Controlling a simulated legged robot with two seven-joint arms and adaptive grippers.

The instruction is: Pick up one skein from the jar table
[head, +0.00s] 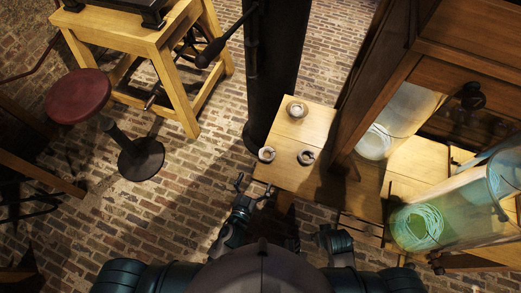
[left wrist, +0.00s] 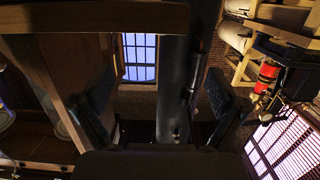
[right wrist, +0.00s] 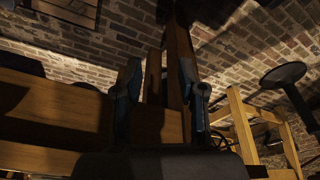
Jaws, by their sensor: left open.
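My left gripper (head: 254,188) is open and empty in front of the table's near-left edge, apart from the skeins. Its spread fingers also show in the left wrist view (left wrist: 158,88), with no skein between them. My right gripper (right wrist: 160,78) has its fingers apart and empty in the right wrist view, facing wooden beams. In the head view its fingers cannot be made out.
A large glass jar with a green coil (head: 418,226) lies at the right. A dark wooden cabinet (head: 450,60) overhangs the table's right side. A black column (head: 275,70) stands behind the table.

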